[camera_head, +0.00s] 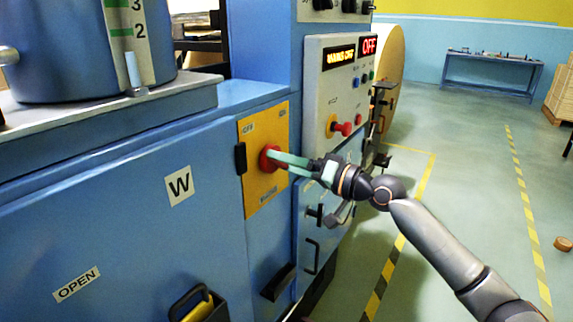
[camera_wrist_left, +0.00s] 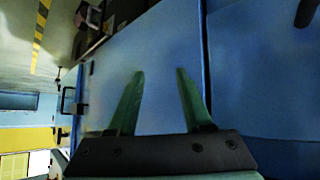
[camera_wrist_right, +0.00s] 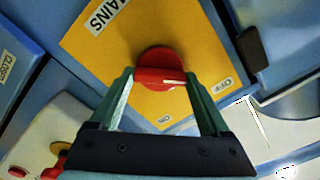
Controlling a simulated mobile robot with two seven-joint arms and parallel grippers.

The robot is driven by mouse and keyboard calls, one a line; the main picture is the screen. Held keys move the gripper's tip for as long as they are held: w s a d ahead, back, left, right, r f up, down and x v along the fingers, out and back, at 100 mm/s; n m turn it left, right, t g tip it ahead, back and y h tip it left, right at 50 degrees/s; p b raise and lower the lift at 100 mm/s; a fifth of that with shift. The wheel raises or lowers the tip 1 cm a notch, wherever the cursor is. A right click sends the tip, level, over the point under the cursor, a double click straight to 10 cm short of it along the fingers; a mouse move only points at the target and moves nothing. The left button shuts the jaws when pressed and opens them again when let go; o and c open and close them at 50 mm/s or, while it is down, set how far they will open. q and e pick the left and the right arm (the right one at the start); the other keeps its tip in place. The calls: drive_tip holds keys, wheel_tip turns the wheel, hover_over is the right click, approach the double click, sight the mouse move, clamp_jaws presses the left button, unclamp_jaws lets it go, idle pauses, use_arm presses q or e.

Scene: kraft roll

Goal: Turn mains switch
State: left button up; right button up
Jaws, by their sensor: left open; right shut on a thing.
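The mains switch is a red rotary knob (camera_head: 267,158) on a yellow plate (camera_head: 252,190) on the front of the blue machine. In the head view my right gripper (camera_head: 274,158) reaches the knob from the right. In the right wrist view the red knob (camera_wrist_right: 158,58) lies between the fingertips of my right gripper (camera_wrist_right: 160,76), which is shut on it.
A grey control panel (camera_head: 321,90) beside the plate has a lit display that seems to read "MAINS OFF", a red "OFF" display and red buttons. A dark hinge or latch (camera_head: 240,158) sits at the plate's left edge. Open floor lies right.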

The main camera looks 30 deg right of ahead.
drive_tip(key=shift+f, duration=0.1)
drive_tip(key=o, duration=1.2)
drive_tip(key=shift+b+v, duration=0.9)
drive_tip(key=shift+v, duration=5.4)
drive_tip(key=shift+a, duration=0.1)
